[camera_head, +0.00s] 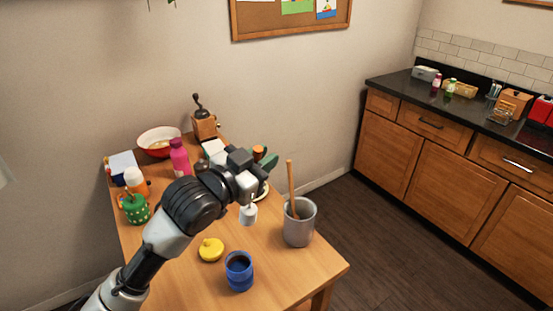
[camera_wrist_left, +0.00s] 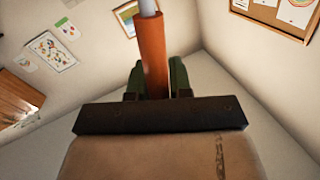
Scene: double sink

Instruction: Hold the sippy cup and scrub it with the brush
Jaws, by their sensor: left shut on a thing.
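My left gripper (camera_head: 264,162) is above the table, shut on the brown handle of what looks like the brush (camera_wrist_left: 151,55). In the left wrist view the green fingers (camera_wrist_left: 157,80) press the handle from both sides, and a grey shaft extends beyond it. In the head view a white end (camera_head: 248,215) hangs below the gripper and appears to be the brush head. An open blue cup (camera_head: 239,272), likely the sippy cup, stands upright near the table's front edge. A yellow lid (camera_head: 211,250) lies beside it. My right gripper is not in view.
A grey pot (camera_head: 299,224) with a wooden stick stands at the table's right. A pink bottle (camera_head: 179,158), green container (camera_head: 136,209), red bowl (camera_head: 158,141) and wooden grinder (camera_head: 203,125) stand farther left and back.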

